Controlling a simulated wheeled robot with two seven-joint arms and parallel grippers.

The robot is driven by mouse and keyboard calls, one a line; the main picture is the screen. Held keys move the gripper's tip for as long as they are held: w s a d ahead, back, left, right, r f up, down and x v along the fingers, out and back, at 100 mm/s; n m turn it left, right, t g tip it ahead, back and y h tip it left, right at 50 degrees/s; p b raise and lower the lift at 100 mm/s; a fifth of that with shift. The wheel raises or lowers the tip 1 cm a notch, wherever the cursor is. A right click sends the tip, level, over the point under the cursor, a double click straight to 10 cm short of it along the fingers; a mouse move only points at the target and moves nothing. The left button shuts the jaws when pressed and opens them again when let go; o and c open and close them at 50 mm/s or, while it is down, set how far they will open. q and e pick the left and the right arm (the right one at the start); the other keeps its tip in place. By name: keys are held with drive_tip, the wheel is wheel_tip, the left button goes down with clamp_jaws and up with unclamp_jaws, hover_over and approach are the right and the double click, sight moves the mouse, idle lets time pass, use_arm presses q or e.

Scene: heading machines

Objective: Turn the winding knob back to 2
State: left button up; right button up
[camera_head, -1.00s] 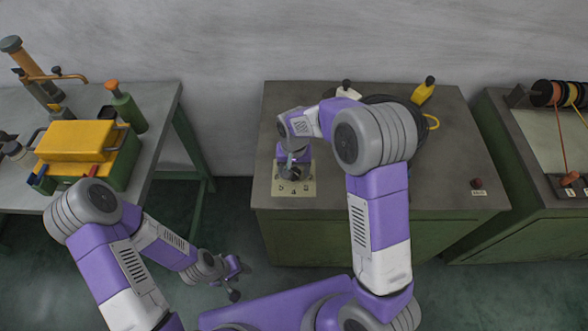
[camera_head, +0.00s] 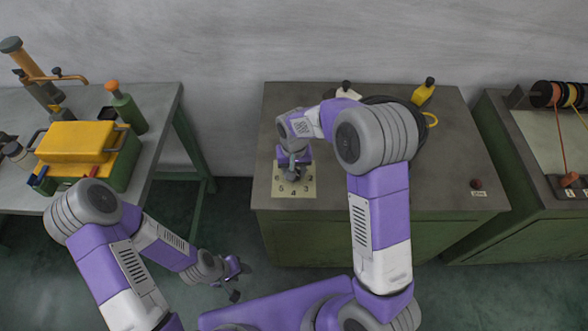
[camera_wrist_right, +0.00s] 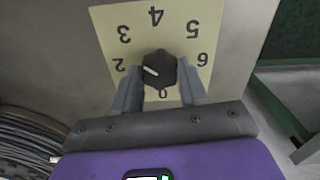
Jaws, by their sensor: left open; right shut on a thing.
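The winding knob (camera_wrist_right: 162,66) is a black knob on a cream dial plate (camera_wrist_right: 155,30) with numbers around it. Its white pointer line aims at the left, about at the 2 in the right wrist view. My right gripper (camera_wrist_right: 160,86) has its fingers on either side of the knob and is shut on it. In the head view, the dial plate (camera_head: 294,190) lies near the bench's left front, and my right gripper (camera_head: 293,164) is over it, hiding most of the knob. My left gripper (camera_head: 238,282) is open and empty, low in front of the benches.
A left table holds a yellow-topped box (camera_head: 75,140) and a green bottle (camera_head: 125,108). Wire spools (camera_head: 560,93) stand at right.

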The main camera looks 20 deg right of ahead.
drive_tip(key=n, duration=0.4)
drive_tip(key=shift+p, duration=0.3)
drive_tip(key=shift+n, duration=1.7)
drive_tip(key=o, duration=1.1)
drive_tip(key=shift+c, duration=0.2)
wheel_tip(320, 180, up, 8)
drive_tip(key=shift+f+p, duration=0.15)
drive_tip(key=shift+p, duration=0.75)
drive_tip(key=shift+f, duration=0.1)
